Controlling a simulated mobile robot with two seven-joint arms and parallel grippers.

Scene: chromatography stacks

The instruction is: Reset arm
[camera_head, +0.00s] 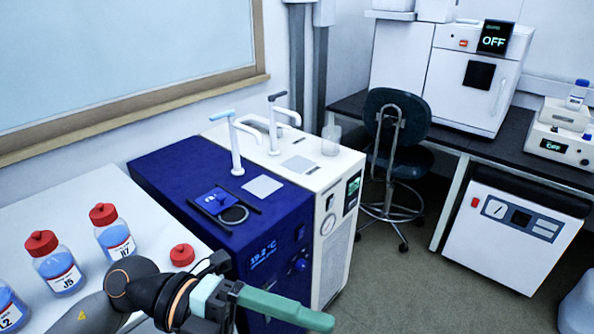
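My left arm comes in from the bottom left, and my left gripper (328,322) points right at the bottom centre, in front of the blue unit. Its green fingers appear as one long shape from this angle, so I cannot tell if they are open or shut. I see nothing hanging from them. My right arm and gripper are not in view.
Red-capped bottles (116,238) with blue liquid stand on the white table (75,205), close to my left arm. A blue unit (170,170) and a white unit (335,205) with taps stand behind. A chair (395,125) and open floor (410,280) lie right, before a black bench (540,155).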

